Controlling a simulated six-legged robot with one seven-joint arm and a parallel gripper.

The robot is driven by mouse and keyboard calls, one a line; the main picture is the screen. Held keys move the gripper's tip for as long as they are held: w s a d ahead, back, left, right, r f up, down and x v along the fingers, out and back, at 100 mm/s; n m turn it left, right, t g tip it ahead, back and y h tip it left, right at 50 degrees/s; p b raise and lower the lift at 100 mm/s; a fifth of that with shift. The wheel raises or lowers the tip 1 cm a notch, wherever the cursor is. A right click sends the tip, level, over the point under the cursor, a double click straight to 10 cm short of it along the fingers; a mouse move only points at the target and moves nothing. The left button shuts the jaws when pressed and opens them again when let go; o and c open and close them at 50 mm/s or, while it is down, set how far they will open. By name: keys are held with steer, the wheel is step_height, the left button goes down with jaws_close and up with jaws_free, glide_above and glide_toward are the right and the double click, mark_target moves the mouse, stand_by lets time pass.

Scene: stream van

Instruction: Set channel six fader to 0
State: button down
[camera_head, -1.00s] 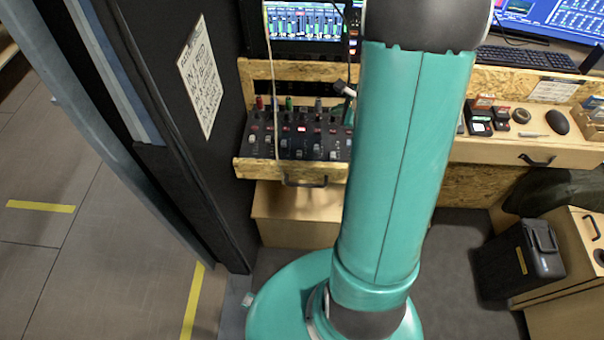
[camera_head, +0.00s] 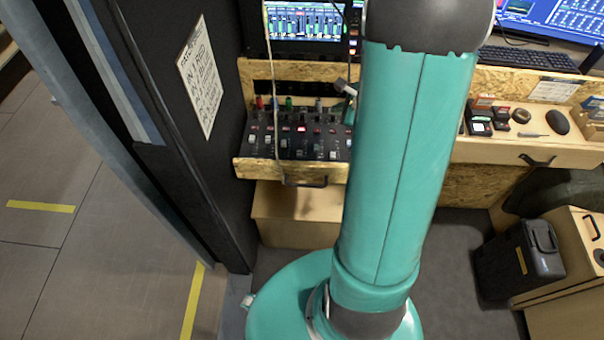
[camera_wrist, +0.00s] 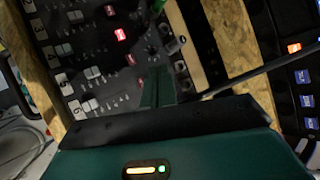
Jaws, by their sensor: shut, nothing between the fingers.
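The dark mixer panel (camera_head: 300,140) with rows of knobs and white fader caps sits on the wooden shelf. It also fills the upper left of the wrist view (camera_wrist: 105,55), turned sideways. White number labels run down its left edge there. The lowest white fader caps (camera_wrist: 80,107) lie by the last labels; I read the lowest as a six, but it is small and blurred. My gripper (camera_wrist: 160,88) is shut and empty, its green fingers over the panel's lower right part, apart from those caps. Whether the fingertips touch the panel cannot be told. My arm hides the panel's right side in the head view.
A monitor (camera_head: 300,22) stands behind the panel. A wooden rim and a dark handle (camera_head: 305,181) bound its front. A pale cable (camera_head: 272,90) hangs across the panel. A black wall with a sign (camera_head: 200,75) stands close on the left.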

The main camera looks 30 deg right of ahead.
stand_by(0.3)
steer(key=c, duration=1.6)
jaws_free()
steer(key=shift+a+r, duration=0.15)
steer(key=shift+o, duration=0.2)
step_height(320, 180, up, 5)
steer(key=g+y, duration=0.3)
steer(key=g, duration=0.4)
glide_above(334, 154)
steer(key=s+d, duration=0.3)
steer(key=d, duration=0.2)
steer(key=shift+n, duration=0.4)
steer(key=x, duration=1.3)
steer(key=shift+f, duration=0.45)
steer(key=shift+c, duration=0.2)
steer(key=shift+d, duration=0.1)
jaws_close()
